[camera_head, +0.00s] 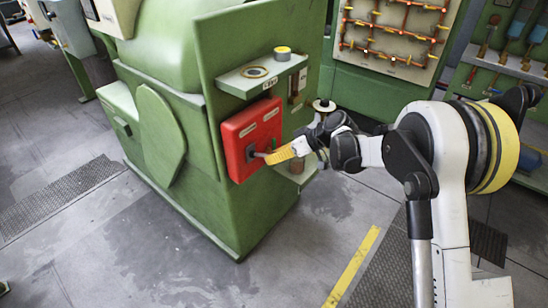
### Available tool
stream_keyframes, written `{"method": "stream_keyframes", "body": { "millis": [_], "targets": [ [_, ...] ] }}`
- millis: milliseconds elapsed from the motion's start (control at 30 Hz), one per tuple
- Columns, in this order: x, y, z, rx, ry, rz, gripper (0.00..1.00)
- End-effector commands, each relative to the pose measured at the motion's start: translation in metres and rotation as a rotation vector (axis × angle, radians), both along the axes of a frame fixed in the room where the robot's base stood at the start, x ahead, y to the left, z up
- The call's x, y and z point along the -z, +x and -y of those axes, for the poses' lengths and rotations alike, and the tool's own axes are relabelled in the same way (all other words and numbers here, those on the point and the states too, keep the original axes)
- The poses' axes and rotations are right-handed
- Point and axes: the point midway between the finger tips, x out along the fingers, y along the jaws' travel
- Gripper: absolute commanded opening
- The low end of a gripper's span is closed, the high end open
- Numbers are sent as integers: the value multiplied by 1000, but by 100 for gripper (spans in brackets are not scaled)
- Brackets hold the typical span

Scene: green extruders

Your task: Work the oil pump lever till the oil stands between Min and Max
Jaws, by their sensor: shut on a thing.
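A red box (250,138) with pale labels is fixed to the green machine. A short grey shaft at its lower right meets a yellow handle (280,154), which looks like the lever and points right. My black gripper (306,145) reaches in from the right and is shut on the outer end of this yellow handle. The fingertips are small and partly hidden. A narrow upright gauge (297,86) is on the machine's side, above the gripper. Its oil level and any Min and Max marks are too small to read.
A pale round-topped part (323,105) stands close behind my gripper. Green cabinets with pipework (395,35) stand behind. The grey floor at front left is clear.

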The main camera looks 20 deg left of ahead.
Motion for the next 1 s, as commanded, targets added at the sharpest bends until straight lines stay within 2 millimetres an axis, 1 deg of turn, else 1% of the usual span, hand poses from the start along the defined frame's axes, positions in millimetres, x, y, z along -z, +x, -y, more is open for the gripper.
{"method": "stream_keyframes", "body": {
  "millis": [33, 233, 267, 300, 333, 367, 633, 733, 867, 1000],
  "targets": [
    [-3, 2, 0, 4, 6, 1, 0],
    [-3, 2, -1, 5, 7, 2, 0],
    [-3, 2, -1, 5, 8, 2, 24],
    [-3, 2, -1, 6, 7, 3, 37],
    [-3, 2, -1, 5, 6, 3, 46],
    [-3, 2, -1, 5, 6, 3, 49],
    [-2, 1, 0, 3, 4, 1, 49],
    [-6, 1, 4, 3, 4, 2, 49],
    [-19, 1, 20, 5, 4, 2, 49],
    [-39, 0, 45, 5, 3, 2, 49]
  ]
}}
